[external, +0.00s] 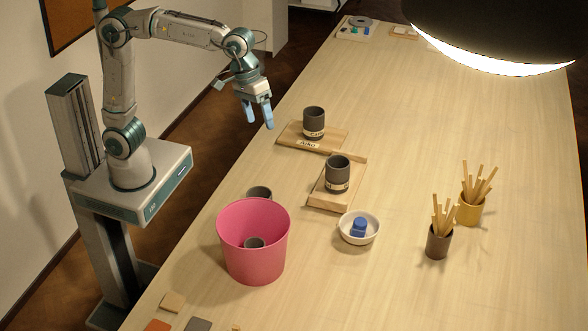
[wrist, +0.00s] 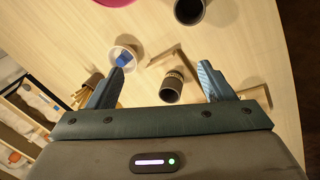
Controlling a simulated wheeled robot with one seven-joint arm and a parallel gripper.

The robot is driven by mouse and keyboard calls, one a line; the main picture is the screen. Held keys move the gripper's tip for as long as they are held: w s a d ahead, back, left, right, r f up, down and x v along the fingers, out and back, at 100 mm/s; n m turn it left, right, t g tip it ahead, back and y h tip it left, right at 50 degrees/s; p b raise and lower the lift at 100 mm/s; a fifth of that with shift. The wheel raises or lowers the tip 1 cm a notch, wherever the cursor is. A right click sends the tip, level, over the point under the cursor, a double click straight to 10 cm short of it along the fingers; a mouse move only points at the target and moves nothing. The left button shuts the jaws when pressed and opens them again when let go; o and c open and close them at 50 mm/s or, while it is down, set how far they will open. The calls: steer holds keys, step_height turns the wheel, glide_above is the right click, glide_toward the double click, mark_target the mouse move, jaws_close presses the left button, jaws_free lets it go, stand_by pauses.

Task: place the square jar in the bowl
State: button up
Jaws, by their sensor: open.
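A small blue square jar (external: 359,228) sits inside a shallow white bowl (external: 345,236) on the table, right of the pink bucket. In the wrist view the blue jar (wrist: 122,58) also lies within the bowl (wrist: 133,44), partly hidden by my left finger. My gripper (external: 259,122) is open and empty, raised near the table's left edge, well behind and left of the bowl. In the wrist view its fingers (wrist: 163,70) stand wide apart with nothing held between them.
Dark cups stand on two wooden boards (external: 322,200) (external: 290,138). A pink bucket (external: 253,262) holds one dark cup, and another dark cup (external: 259,192) is behind it. Two stick-filled pots (external: 437,243) (external: 471,208) stand at right. A lamp (external: 500,30) hangs overhead. The table's far middle is clear.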

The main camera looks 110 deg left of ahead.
steer(key=s+f+m, duration=0.3)
steer(key=s+m, duration=0.1)
steer(key=s, duration=0.3)
steer(key=s+d+f+m, duration=0.1)
steer(key=s+m, duration=0.3)
steer(key=s, duration=0.4)
steer(key=s+d+f+m+t, duration=0.1)
steer(key=s+f+m, duration=0.2)
steer(key=s, duration=0.4)
steer(key=shift+s+f+m+y, duration=0.4)
steer(key=shift+f, duration=0.45)
steer(key=shift+w+f+b, duration=0.1)
steer(key=shift+f+b, duration=1.05)
steer(key=shift+f, duration=0.25)
steer(key=shift+d, duration=0.1)
